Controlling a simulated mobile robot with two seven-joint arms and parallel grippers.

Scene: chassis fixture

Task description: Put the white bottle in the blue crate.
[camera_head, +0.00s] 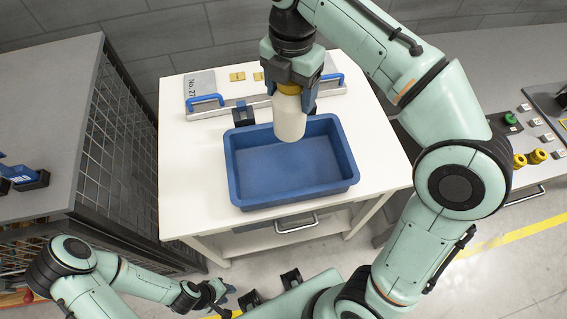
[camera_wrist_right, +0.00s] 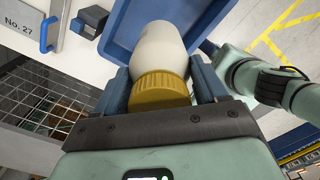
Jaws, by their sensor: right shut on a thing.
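The white bottle (camera_head: 289,121) has a yellow ribbed cap and hangs cap-up over the back part of the blue crate (camera_head: 240,196). My right gripper (camera_head: 291,90) is shut on it around the cap end. In the right wrist view the bottle (camera_wrist_right: 161,47) sits between the two blue fingers, with the crate (camera_wrist_right: 121,22) behind it. The crate looks empty, though the bottle hides part of it. Whether the bottle touches the crate cannot be told. My left gripper (camera_head: 222,291) is low at the bottom left, in front of the table and away from the crate; its finger opening is unclear.
The crate stands on a white table (camera_head: 185,165) with bare space on both sides. Behind it lies a metal fixture (camera_head: 235,103) with blue handles. A grey mesh cabinet (camera_head: 110,140) stands left. A grey bench with yellow knobs (camera_head: 537,156) stands right.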

